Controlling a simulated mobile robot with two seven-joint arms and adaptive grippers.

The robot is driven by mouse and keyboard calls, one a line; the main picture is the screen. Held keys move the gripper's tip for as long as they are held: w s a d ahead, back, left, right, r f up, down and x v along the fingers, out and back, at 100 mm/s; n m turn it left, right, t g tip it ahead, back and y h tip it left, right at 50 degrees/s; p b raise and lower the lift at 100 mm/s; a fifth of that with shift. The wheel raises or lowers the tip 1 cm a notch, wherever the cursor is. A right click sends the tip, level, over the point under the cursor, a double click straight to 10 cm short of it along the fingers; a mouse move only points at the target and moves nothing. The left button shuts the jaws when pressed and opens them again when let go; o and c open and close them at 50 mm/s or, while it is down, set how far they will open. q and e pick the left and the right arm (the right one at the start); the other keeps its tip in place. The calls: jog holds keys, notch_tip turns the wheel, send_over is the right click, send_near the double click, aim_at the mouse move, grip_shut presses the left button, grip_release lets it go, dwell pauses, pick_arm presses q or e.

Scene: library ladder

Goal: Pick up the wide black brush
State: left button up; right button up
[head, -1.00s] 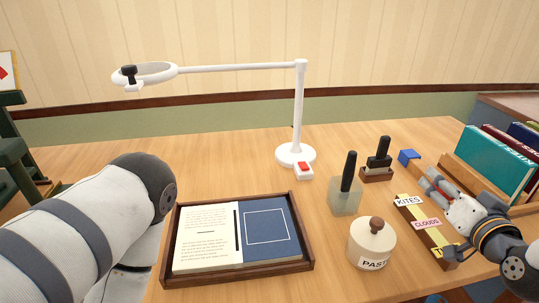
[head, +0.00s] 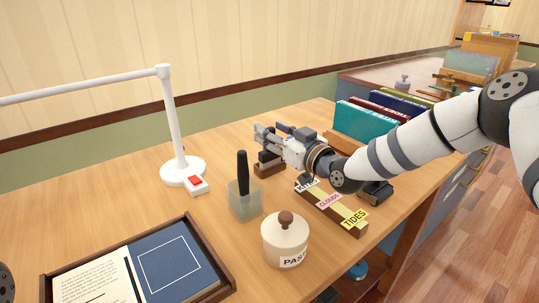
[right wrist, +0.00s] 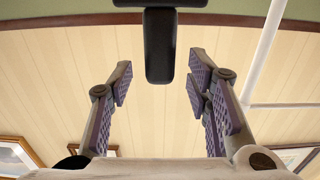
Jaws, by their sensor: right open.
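The wide black brush (head: 267,157) stands upright on a small brown block behind the glass jar, mostly hidden by my right gripper in the head view. In the right wrist view, which is upside down, its black handle (right wrist: 160,45) reaches between the two spread fingers and its wider part shows at the top edge. My right gripper (head: 270,136) is open at the handle. It also shows in the wrist view (right wrist: 158,85), with gaps on both sides of the handle. My left gripper is out of view.
A glass jar (head: 245,199) with a black-handled tool stands just in front. A paste pot (head: 285,241) and a label strip (head: 333,212) are nearer. A lamp (head: 183,168) stands to the left; books (head: 366,118) stand behind my right arm.

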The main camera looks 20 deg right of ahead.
jog(key=shift+w+a+f, duration=0.1)
jog(key=shift+w+a, duration=0.15)
jog(key=shift+w, duration=0.45)
grip_shut()
